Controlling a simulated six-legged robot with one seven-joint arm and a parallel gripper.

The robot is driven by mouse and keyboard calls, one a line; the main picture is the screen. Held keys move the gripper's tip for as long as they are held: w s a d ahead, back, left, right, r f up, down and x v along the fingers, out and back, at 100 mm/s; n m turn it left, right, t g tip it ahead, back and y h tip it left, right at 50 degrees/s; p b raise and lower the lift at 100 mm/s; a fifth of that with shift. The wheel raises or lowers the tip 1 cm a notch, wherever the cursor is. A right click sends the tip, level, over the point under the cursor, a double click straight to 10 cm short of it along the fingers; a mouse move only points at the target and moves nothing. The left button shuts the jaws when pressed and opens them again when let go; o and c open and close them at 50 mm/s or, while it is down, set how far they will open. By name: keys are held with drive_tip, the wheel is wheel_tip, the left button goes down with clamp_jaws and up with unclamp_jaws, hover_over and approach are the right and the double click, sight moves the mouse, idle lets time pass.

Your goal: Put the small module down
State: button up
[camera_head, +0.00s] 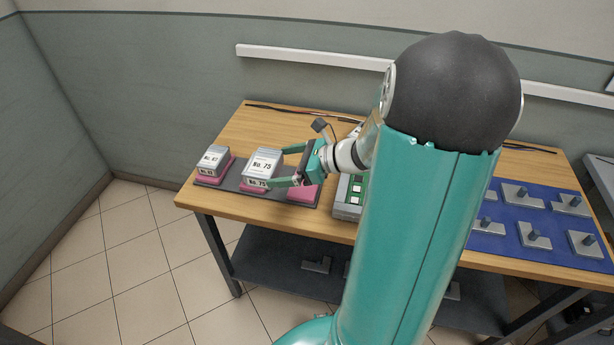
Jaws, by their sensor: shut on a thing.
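The small module (262,163) is a pale grey-white block labelled No. 75 on its top and front. My gripper (280,167) reaches in from the right with its two teal fingers, one at the far side and one at the near side, and is shut on this module. The module is level, at the middle pink pad of a dark tray (226,186). A little pink shows under its front edge; I cannot tell whether it rests on the pad or hovers just above.
A second labelled module (212,160) sits on the tray's left pink pad. The right pink pad (304,193) is bare. A grey device with green panels (349,194) stands right of the tray, partly behind my arm. A blue mat (510,237) with several metal parts lies on the table's right.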

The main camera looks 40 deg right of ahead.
drive_tip(key=shift+w+d+f, duration=0.15)
drive_tip(key=shift+d+f, duration=1.95)
drive_tip(key=shift+d, duration=0.15)
drive_tip(key=shift+w+d+f, duration=0.2)
drive_tip(key=shift+d+f, duration=1.95)
drive_tip(key=shift+d, duration=0.1)
drive_tip(key=shift+w+d+f, duration=0.15)
drive_tip(key=shift+d+f, duration=1.95)
drive_tip(key=shift+d, duration=0.15)
drive_tip(key=shift+f, duration=0.15)
drive_tip(key=o, duration=0.9)
